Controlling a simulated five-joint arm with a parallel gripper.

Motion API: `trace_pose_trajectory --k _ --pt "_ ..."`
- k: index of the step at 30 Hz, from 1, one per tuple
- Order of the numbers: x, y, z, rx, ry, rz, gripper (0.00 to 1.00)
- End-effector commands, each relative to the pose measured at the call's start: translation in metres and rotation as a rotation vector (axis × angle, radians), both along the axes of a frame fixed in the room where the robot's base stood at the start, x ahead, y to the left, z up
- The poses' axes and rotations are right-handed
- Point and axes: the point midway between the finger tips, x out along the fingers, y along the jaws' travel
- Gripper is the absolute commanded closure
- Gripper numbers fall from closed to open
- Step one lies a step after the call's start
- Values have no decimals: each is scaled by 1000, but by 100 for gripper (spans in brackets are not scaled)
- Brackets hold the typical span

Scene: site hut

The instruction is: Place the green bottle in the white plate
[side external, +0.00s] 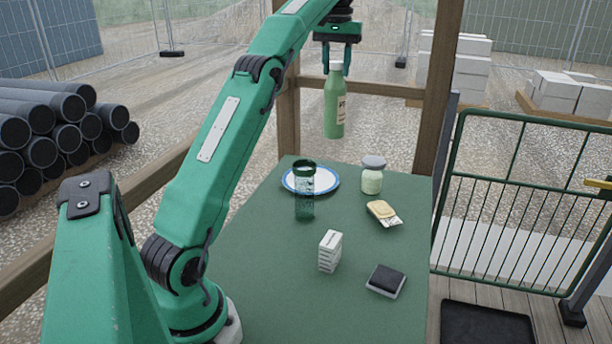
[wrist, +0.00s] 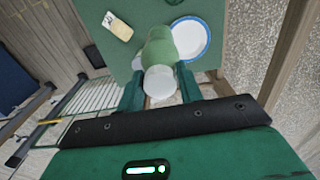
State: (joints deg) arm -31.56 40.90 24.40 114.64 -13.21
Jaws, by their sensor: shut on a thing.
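The green bottle (side external: 334,108) hangs upright from my gripper (side external: 336,64), with its white cap between the fingers. In the wrist view the bottle (wrist: 160,50) and its cap sit between the two green fingers of my gripper (wrist: 160,90). The bottle is held high above the table, clear of everything on it. The white plate (side external: 327,187) with a blue rim lies at the far end of the table. In the wrist view the plate (wrist: 192,40) shows just right of the bottle, partly behind it.
The green table (side external: 260,290) also holds the glass (side external: 304,205), a lidded jar (side external: 372,175), a sponge in a wrapper (side external: 383,213), a white box (side external: 330,250) and a black-topped block (side external: 386,280). Wooden posts and rails stand around the far side. The table's front middle is bare.

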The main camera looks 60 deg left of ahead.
Motion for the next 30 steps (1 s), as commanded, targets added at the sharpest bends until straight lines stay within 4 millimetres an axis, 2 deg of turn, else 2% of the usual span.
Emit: trace_pose_trajectory --k 25,30 --pt "2 1 -30 -1 1 4 97" --pt "2 1 -55 -1 3 4 97"
